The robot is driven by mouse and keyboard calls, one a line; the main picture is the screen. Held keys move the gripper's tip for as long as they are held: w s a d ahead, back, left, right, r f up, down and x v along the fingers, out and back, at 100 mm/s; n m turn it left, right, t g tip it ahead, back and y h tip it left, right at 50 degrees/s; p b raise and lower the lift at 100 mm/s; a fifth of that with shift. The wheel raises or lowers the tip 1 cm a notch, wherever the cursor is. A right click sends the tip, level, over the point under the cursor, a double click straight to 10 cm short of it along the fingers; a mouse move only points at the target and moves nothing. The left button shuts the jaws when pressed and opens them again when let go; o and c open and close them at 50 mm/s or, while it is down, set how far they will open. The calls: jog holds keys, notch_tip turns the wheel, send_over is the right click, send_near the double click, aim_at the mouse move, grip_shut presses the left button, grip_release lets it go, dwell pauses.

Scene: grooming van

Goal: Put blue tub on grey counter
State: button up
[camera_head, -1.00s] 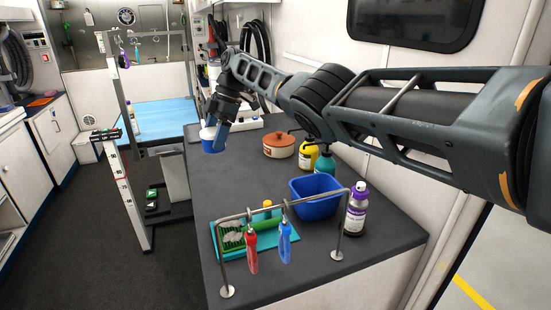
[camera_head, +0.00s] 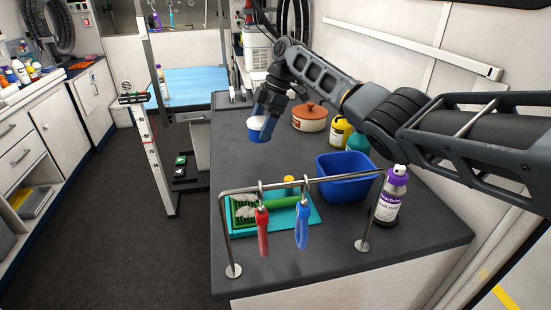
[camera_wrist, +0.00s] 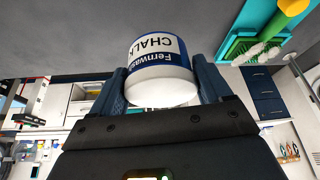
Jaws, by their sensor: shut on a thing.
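The blue tub (camera_head: 257,130), small with a white end and a label reading CHALK, is in my gripper (camera_head: 266,122). In the wrist view the tub (camera_wrist: 160,70) sits between the two fingers of my gripper (camera_wrist: 165,85), which are shut on its sides. The tub is over the left far part of the grey counter (camera_head: 225,200). I cannot tell whether its base touches the counter or hangs just above it.
A blue basin (camera_head: 345,176), purple-capped bottle (camera_head: 390,198), orange pot (camera_head: 310,117) and yellow bottle (camera_head: 340,132) stand to the right. A metal rail with hanging tools (camera_head: 300,184) and a teal mat (camera_head: 310,218) are at the front. The counter's left middle is clear.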

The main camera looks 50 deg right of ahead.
jog(key=s+f, duration=0.1)
jog(key=s, duration=0.1)
jog(key=s+a+f+p, duration=0.1)
jog(key=s, duration=0.1)
jog(key=s+a+f+p, duration=0.1)
jog(key=s+f, duration=0.1)
jog(key=shift+s+a, duration=0.15)
jog(key=shift+s, duration=0.1)
jog(key=shift+s+a+f, duration=0.2)
jog(key=shift+s+f, duration=0.1)
jog(key=shift+s, duration=0.1)
jog(key=shift+f+p, duration=0.55)
jog(key=shift+f, duration=1.45)
jog(key=o, duration=1.1)
jog(key=b+v, duration=0.2)
jog(key=v, duration=1)
